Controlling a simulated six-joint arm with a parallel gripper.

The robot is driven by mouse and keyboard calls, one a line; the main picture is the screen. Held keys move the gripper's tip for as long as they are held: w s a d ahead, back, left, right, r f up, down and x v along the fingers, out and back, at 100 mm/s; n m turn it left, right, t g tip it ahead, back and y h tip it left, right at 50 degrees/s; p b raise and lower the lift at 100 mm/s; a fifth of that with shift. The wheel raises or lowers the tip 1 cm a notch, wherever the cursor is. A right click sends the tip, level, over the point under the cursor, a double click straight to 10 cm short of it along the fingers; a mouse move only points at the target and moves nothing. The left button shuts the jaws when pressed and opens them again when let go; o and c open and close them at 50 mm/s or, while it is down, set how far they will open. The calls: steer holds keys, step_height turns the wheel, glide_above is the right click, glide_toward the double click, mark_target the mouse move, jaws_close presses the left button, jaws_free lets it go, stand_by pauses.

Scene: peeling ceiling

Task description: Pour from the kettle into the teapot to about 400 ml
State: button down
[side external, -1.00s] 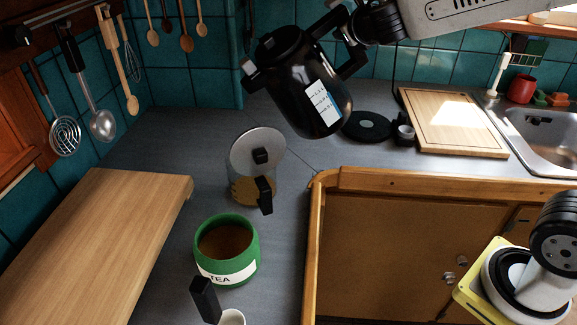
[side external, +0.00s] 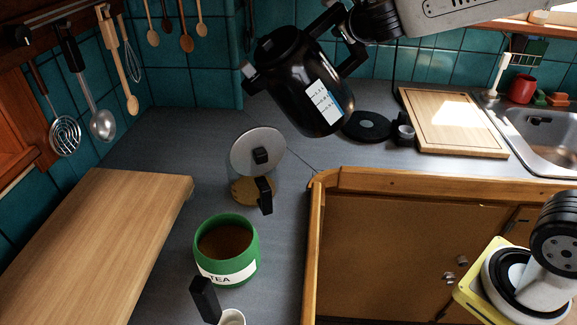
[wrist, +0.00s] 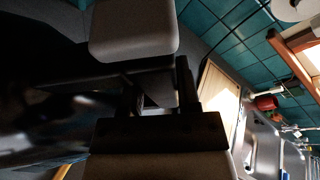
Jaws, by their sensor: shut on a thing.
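The black kettle (side external: 303,88) with a white level strip hangs above the counter, tilted with its spout side to the left. My gripper (side external: 345,30) is shut on its handle; in the wrist view, my gripper (wrist: 150,100) has the handle between its fingers, and the dark kettle (wrist: 45,115) fills the left side. The teapot (side external: 243,190), clear with a grey lid and black handle, stands on the counter below and left of the kettle, apart from it. Yellowish-brown contents show low in the teapot. No stream is visible between them.
A green TEA canister (side external: 226,268) with brown contents stands in front of the teapot. A white cup (side external: 232,318) is partly cut off below. A black round base (side external: 367,126) and a cutting board (side external: 452,122) lie behind. A wooden board (side external: 95,245) is at left.

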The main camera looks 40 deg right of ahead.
mark_target(335, 15)
steer(key=shift+w+a+r+n+h, duration=0.15)
steer(key=shift+a+r+n+h, duration=0.15)
steer(key=shift+a+r+n, duration=0.45)
stand_by(2.6)
steer(key=shift+w+a+r+n+h, duration=0.1)
steer(key=shift+a+r+n+h, duration=0.05)
steer(key=shift+a+r+n, duration=0.15)
steer(key=shift+w+a+r+n+h, duration=0.1)
steer(key=shift+a+n+h, duration=0.05)
steer(key=shift+a, duration=0.25)
stand_by(3.6)
